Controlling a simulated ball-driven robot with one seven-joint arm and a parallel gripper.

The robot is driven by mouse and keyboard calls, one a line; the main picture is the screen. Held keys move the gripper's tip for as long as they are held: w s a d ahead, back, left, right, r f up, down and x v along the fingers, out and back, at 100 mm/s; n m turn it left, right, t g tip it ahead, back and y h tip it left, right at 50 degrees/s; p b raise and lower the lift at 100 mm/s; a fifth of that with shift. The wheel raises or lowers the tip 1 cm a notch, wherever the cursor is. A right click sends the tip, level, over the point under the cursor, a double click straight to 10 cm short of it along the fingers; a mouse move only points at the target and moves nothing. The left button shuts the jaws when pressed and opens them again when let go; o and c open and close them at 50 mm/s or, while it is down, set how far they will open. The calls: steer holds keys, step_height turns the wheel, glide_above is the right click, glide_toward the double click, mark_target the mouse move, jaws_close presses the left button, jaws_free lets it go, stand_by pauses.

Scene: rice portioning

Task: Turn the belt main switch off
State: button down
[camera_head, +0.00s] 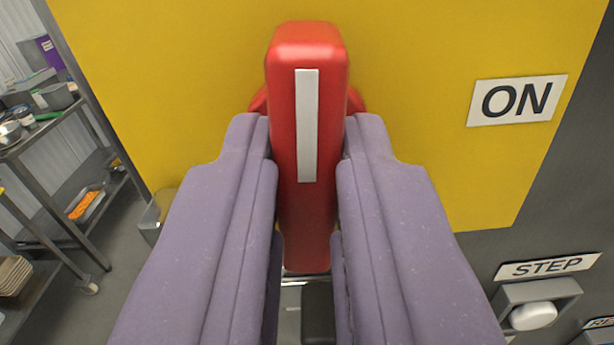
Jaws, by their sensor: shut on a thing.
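The belt main switch is a red handle (307,215) with a white stripe down its front, set on a yellow plate (180,60). The handle stands upright in the picture. An ON label (516,101) is on the plate to its right. My gripper (307,135) has its two purple fingers on either side of the handle, shut on it. The fingers hide most of the handle's round base and the lower middle of the plate. No OFF label shows.
On the left stands a metal rack (40,140) with pans and bowls. A tray of orange food (85,204) sits on its lower shelf.

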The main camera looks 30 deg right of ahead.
steer(key=shift+f, duration=0.2)
steer(key=c, duration=1.1)
jaws_free()
steer(key=shift+r, duration=0.1)
steer(key=shift+s, duration=0.1)
steer(key=v, duration=0.7)
steer(key=shift+s+a, duration=0.25)
